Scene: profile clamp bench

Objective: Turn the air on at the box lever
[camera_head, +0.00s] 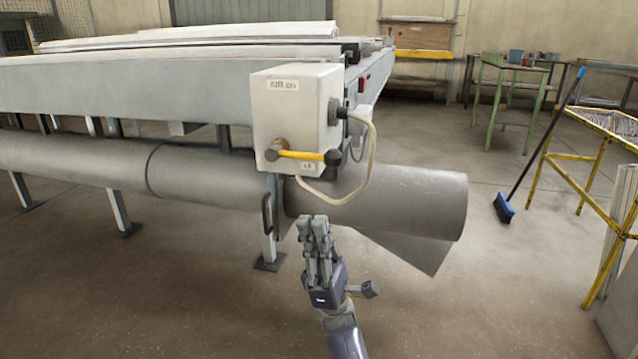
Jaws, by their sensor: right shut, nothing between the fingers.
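The grey-white air box (296,115) is fixed at the near end of the long bench, with an "AIR on" label on its upper front. The yellow lever (303,155) is on the lower front of the box. It lies about level, from a brass pivot at its left to a dark knob at its right. My right gripper (313,222) is shut and empty, below the box and lever and apart from them. My left gripper is not in view.
A large grey pipe (400,200) runs under the bench behind my right gripper. A pale cable (370,150) loops at the box's right side. A blue broom (504,208) and a yellow rack (600,135) stand at the right. The near floor is clear.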

